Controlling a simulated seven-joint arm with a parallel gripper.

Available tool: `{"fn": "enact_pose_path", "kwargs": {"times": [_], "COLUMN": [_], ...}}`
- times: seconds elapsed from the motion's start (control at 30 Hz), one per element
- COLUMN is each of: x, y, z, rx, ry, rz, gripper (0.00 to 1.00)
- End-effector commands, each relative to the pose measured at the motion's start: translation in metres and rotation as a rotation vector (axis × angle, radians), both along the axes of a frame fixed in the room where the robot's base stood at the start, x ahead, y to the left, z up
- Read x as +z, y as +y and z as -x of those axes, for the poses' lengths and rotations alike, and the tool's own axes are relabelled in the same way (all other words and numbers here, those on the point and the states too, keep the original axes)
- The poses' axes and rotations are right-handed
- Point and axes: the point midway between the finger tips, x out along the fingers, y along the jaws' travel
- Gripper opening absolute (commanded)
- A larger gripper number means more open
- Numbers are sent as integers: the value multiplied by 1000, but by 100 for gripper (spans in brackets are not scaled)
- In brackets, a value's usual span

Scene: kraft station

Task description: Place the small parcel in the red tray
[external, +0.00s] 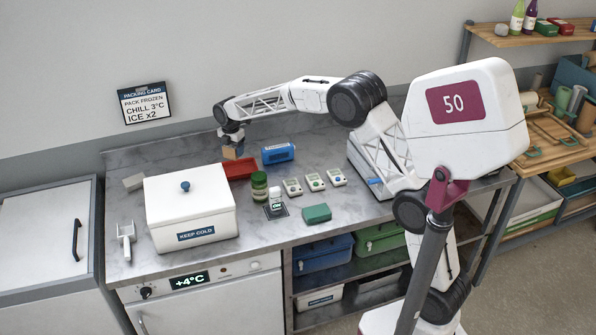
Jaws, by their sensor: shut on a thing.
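The red tray (242,170) sits on the grey worktop, right of the back corner of a white box. My gripper (233,146) is just above the back left part of the tray, pointing down. It is shut on the small parcel (229,153), a small tan-brown block. The parcel appears over or inside the tray's left end. I cannot tell whether it touches the tray floor.
A blue box (278,153) stands close right of the tray. The white lidded "KEEP COLD" box (189,212) is at front left. A green jar (259,185), a white-capped bottle (275,200), several small devices (314,182) and a green block (317,213) lie in front.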

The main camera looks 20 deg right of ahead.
Motion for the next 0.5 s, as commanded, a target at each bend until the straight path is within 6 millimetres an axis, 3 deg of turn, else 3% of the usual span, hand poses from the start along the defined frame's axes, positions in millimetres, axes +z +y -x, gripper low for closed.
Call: {"fn": "enact_pose_path", "kwargs": {"times": [0.23,0.5], "x": [-29,-33], "y": [0,0], "z": [0,0], "rx": [0,0], "ry": [0,0], "rz": [0,0], "gripper": [30,30]}}
